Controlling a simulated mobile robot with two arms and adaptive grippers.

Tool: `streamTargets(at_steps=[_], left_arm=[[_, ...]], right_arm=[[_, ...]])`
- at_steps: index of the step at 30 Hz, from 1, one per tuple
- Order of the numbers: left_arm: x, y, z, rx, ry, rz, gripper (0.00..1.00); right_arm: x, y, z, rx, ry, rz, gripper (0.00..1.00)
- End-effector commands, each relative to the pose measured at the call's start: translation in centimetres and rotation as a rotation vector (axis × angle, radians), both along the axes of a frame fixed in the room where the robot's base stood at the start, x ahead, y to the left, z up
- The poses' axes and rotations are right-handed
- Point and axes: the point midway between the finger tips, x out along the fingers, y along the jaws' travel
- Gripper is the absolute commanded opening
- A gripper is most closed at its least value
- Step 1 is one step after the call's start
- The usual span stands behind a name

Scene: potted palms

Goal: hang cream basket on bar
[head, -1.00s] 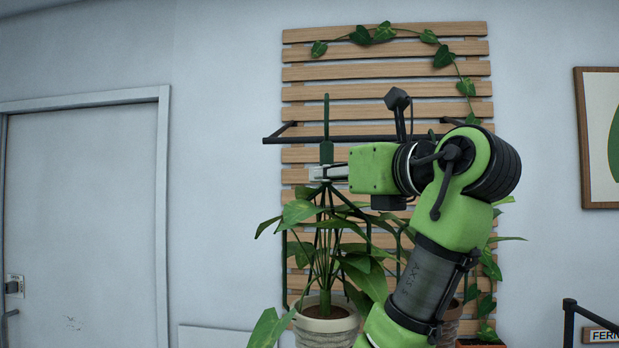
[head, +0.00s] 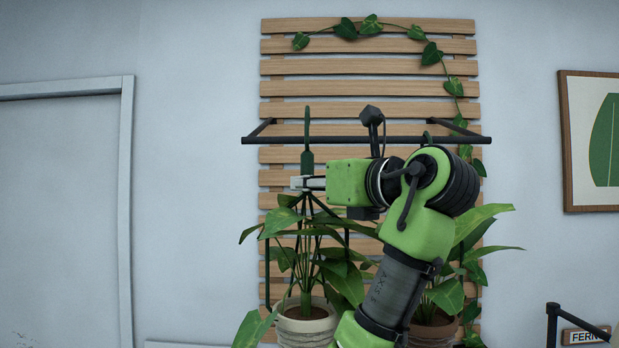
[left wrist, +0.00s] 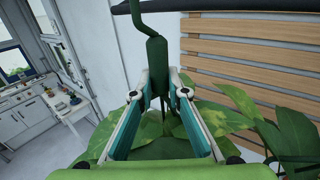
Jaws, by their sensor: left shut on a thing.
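My left gripper (head: 308,183) is shut on the dark green hanger (head: 307,160) of the cream basket (head: 305,331). The basket holds a leafy plant and hangs upright below the gripper. The gripped hanger also shows in the left wrist view (left wrist: 156,60), between the fingers. The hanger's hook rises past the black bar (head: 350,140) and its tip stands above it. I cannot tell whether the hook is over the bar or only in front of it. The bar also crosses the top of the left wrist view (left wrist: 230,7). My right gripper is not in view.
A brown pot (head: 432,335) with a plant hangs to the right, partly behind my arm. The wooden slat panel (head: 360,68) with a vine is behind the bar. A framed picture (head: 592,140) is at right, a door (head: 55,220) at left. A sign (head: 587,335) stands lower right.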

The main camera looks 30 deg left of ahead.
Motion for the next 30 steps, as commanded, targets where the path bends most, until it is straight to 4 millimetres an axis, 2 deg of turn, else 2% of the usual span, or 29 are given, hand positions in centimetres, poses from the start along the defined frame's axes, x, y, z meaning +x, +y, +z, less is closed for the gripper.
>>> streamTargets(at_steps=[10,20,22,30], left_arm=[[2.3,1.5,0.2,0.001,0.001,0.001,0.0],[4.5,2.8,0.2,0.0,0.001,0.001,0.0],[4.5,2.8,-1.0,0.001,0.0,0.0,0.0],[4.5,2.7,-2.6,0.002,-0.001,-0.001,0.0]], right_arm=[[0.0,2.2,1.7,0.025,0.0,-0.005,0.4],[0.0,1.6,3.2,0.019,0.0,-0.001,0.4],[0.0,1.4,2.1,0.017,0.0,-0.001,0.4],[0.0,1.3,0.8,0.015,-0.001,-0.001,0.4]])
